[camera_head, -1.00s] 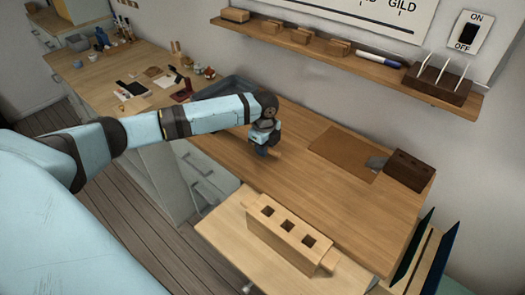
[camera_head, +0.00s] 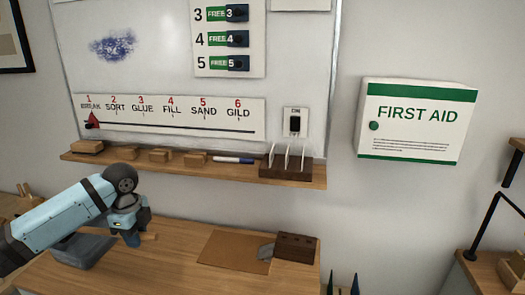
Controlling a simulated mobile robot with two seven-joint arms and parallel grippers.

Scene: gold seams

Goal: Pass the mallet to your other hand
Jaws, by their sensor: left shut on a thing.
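My left gripper (camera_head: 132,239) comes in from the left, above the left part of the wooden bench. It is shut on a thin light-wood piece, which looks like the handle of the mallet (camera_head: 150,236). The wood sticks out to both sides of the fingers, roughly level. The mallet's head cannot be made out clearly.
A grey tray (camera_head: 82,252) lies behind and below my left gripper. A brown mat (camera_head: 234,253), a grey scraper (camera_head: 266,251) and a dark holed block (camera_head: 296,247) lie on the bench. A wall shelf (camera_head: 200,170) with wooden blocks runs above.

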